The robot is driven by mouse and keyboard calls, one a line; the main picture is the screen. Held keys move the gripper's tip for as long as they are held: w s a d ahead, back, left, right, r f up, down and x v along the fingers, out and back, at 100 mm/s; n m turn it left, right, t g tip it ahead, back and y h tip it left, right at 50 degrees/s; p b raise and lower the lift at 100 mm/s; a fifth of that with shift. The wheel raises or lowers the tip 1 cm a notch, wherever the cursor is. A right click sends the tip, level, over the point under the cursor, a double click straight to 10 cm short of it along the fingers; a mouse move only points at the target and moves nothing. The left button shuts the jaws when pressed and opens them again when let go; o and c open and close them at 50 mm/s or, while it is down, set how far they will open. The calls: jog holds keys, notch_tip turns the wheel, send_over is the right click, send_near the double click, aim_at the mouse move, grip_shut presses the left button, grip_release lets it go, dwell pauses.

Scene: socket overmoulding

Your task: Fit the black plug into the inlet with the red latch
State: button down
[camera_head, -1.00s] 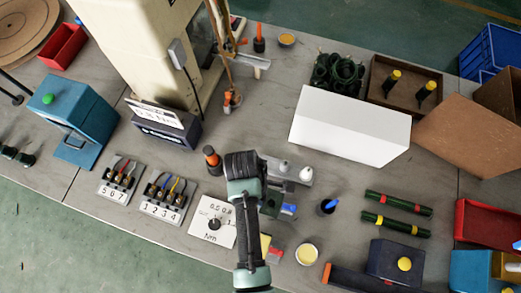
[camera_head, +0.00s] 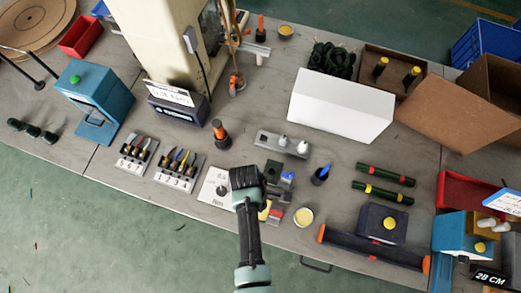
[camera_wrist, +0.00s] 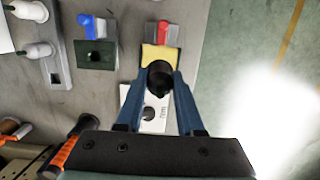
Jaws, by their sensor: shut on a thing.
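My gripper (camera_wrist: 160,88) points down with its two blue fingers shut on the black plug (camera_wrist: 159,76), a dark round piece in the wrist view. The plug appears over the yellow inlet (camera_wrist: 149,54), which has a red latch (camera_wrist: 163,31) beyond it. The plug hides part of the yellow face, and I cannot tell whether it touches or enters it. In the head view the yellow inlet (camera_head: 264,211) shows just right of my arm, which hides the gripper's fingers.
A dark green inlet (camera_wrist: 97,55) with a blue latch (camera_wrist: 86,20) stands left of the yellow one in the wrist view. A white plate (camera_wrist: 152,118) with a hole lies under the fingers.

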jog(key=shift+r, duration=0.1)
notch_tip(320, 180, down, 6)
jog(key=b, duration=0.4)
jog(key=shift+b, duration=0.35)
jog(key=shift+f+b, duration=0.7)
jog(key=shift+f, duration=0.8)
dwell(1.7)
jog(key=shift+c, duration=2.2)
grip_release()
jog(key=shift+r, duration=0.15)
jog(key=r, duration=0.4)
jog(key=a+r, duration=0.1)
jog(key=r, duration=0.7)
jog(key=shift+w+a+r, duration=0.25)
jog(key=shift+a+r, duration=0.1)
jog(key=shift+a, duration=0.05)
